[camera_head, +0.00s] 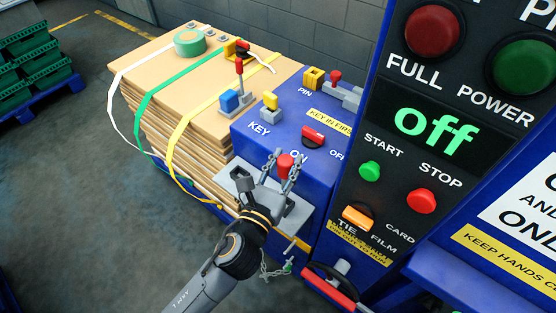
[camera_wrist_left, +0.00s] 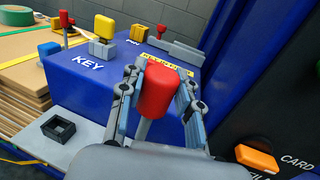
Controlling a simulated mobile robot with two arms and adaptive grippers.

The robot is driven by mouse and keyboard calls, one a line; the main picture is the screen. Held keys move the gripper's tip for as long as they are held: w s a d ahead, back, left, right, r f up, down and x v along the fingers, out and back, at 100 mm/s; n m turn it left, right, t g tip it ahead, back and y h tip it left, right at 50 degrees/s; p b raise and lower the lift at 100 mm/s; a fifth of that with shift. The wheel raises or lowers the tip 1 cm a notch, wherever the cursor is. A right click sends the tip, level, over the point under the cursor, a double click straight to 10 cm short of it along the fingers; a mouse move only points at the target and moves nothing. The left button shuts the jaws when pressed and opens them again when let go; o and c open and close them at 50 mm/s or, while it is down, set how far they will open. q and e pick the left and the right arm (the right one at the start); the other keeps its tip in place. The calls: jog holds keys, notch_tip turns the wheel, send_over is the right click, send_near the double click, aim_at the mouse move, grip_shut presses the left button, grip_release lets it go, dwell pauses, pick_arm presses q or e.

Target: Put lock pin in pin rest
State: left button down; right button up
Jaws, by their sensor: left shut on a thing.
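My left gripper (camera_head: 276,170) is shut on the lock pin, which has a red head (camera_head: 285,166) and a grey shaft. In the left wrist view, the red head (camera_wrist_left: 158,89) sits between the two fingers (camera_wrist_left: 158,100), with the shaft below it. The pin is in front of the blue box, above a grey shelf (camera_head: 292,214). A black square holder with an open middle (camera_wrist_left: 58,128), which looks like the pin rest, is on the shelf to the left of the gripper and apart from the pin. The right gripper is not in view.
The blue box (camera_head: 262,146) carries a yellow-topped key (camera_head: 270,101), a red switch (camera_head: 313,135) and a yellow block (camera_head: 314,79) by the PIN label. Strapped boards (camera_head: 150,75) stand left. The control panel (camera_head: 440,85) rises close on the right.

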aim_at(283, 180)
pick_arm(q)
notch_tip(283, 180, down, 2)
jog(key=shift+f+b, duration=0.15)
jog(key=shift+b, duration=0.65)
notch_tip(283, 180, down, 4)
jog(key=b, duration=0.3)
jog(key=shift+r, duration=0.25)
jog(key=shift+p, duration=0.55)
dwell(0.9)
jog(key=shift+f+b, duration=1.8)
jog(key=shift+f, duration=0.25)
jog(key=c, duration=0.8)
grip_release()
jog(key=shift+c, duration=0.2)
